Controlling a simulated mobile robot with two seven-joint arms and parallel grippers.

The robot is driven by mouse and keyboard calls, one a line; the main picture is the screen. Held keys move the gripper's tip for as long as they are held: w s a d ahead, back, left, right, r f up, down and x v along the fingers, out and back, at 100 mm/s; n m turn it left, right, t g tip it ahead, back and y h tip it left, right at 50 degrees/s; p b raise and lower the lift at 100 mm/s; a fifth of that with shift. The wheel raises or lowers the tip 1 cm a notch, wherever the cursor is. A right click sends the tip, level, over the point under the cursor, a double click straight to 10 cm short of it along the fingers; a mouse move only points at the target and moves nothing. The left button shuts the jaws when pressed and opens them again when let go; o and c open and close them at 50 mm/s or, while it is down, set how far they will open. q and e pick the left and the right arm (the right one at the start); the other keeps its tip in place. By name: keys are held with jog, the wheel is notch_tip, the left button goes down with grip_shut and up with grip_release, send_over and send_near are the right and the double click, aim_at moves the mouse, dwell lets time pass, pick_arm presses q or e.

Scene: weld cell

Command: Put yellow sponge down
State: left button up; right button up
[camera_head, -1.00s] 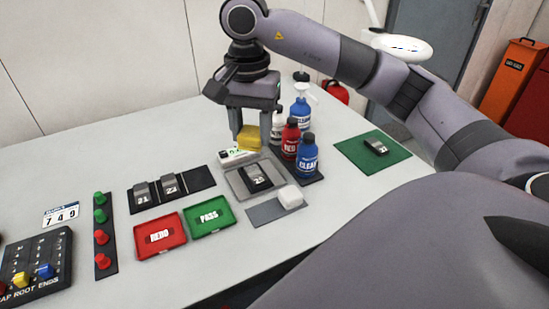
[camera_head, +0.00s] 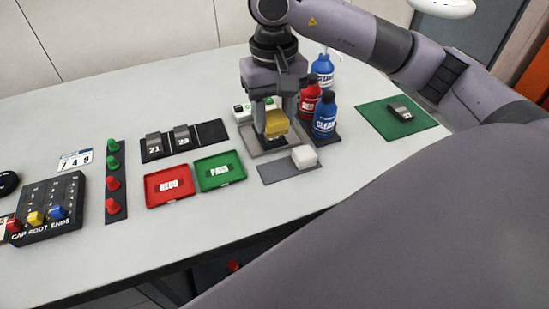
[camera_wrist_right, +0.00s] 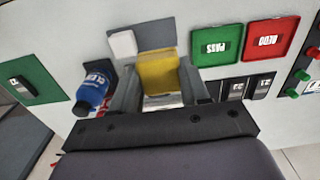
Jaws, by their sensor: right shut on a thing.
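The yellow sponge (camera_head: 276,123) is held between the fingers of my right gripper (camera_head: 272,118), above the grey tray (camera_head: 262,148) in the head view. In the right wrist view the sponge (camera_wrist_right: 158,75) sits between the two fingers (camera_wrist_right: 158,88). A grey mat (camera_head: 275,174) lies just in front, with a white block (camera_head: 304,156) on its right part. The sponge and gripper hide most of the tray and what lies in it. My left gripper is not in view.
Blue bottles (camera_head: 325,117) and a red bottle (camera_head: 309,97) stand close to the right of the gripper. The green PASS tray (camera_head: 219,184) and red REDO tray (camera_head: 168,198) are to the left. A green mat (camera_head: 375,119) with a dark piece (camera_head: 401,109) is further right.

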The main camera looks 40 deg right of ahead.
aim_at(274, 170)
notch_tip(274, 170, down, 12)
jog(key=shift+r+p, duration=0.25)
jog(key=shift+p, duration=0.2)
jog(key=shift+f, duration=0.15)
jog(key=shift+f, duration=0.1)
jog(key=shift+f+b, duration=0.1)
jog(key=shift+b, duration=0.2)
jog(key=o, duration=0.9)
jog(key=shift+o, duration=0.2)
jog(key=shift+r+p, duration=0.35)
jog(key=shift+p, duration=0.05)
notch_tip(274, 170, up, 12)
jog(key=shift+f+b, duration=0.1)
jog(key=shift+b, duration=0.75)
